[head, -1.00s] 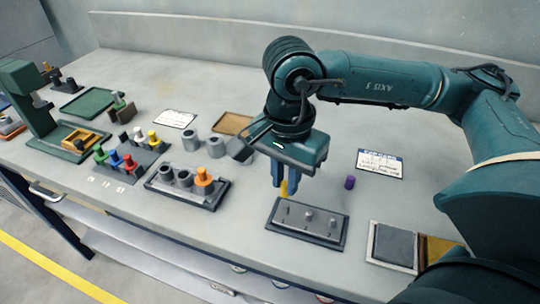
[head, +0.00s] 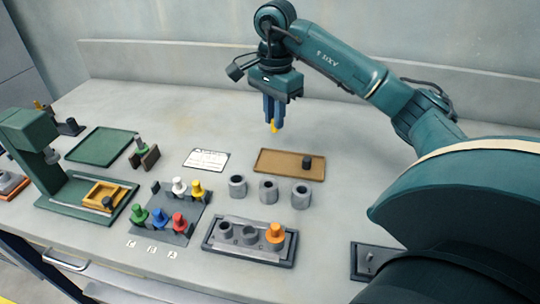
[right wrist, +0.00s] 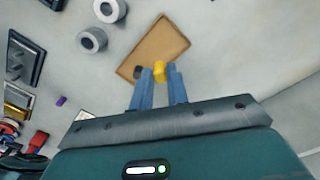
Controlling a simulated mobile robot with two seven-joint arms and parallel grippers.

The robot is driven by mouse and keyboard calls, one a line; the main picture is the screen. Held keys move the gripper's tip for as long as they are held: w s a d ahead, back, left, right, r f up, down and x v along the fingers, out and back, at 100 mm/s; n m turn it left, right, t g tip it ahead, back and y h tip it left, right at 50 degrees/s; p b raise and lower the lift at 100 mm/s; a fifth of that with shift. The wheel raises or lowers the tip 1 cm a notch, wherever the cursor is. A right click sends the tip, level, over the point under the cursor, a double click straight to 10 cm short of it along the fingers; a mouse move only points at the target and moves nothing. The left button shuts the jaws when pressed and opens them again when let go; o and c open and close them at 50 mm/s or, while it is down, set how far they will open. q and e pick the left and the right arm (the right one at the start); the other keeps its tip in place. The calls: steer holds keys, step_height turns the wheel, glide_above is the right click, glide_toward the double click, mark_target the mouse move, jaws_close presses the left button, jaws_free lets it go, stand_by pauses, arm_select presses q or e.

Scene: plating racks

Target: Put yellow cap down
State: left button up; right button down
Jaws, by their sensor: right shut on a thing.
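My right gripper (head: 273,122) points down and is shut on a small yellow cap (head: 273,127). It holds the cap in the air, behind the brown tray (head: 264,161) in the head view. In the right wrist view the yellow cap (right wrist: 159,68) shows between the blue fingers (right wrist: 158,78), with the tray (right wrist: 165,35) beyond. A dark cylinder (head: 307,163) stands on the tray's right part. My left gripper is out of view.
Several grey hollow cylinders (head: 268,190) stand in front of the tray. A rack (head: 250,255) holds grey cylinders and an orange-topped piece (head: 275,234). Colored pegs stand on a dark board (head: 180,235). A white card (head: 206,160) lies left of the tray.

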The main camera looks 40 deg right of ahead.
steer(key=shift+w+d+f, duration=0.15)
steer(key=shift+w+f, duration=0.05)
step_height(320, 180, down, 5)
steer(key=shift+d+f, duration=0.1)
steer(key=shift+f, duration=0.05)
step_height(320, 180, down, 4)
steer(key=shift+f, duration=0.15)
steer(key=shift+f, duration=0.2)
steer(key=c, duration=1.4)
jaws_free()
steer(key=shift+o, duration=0.2)
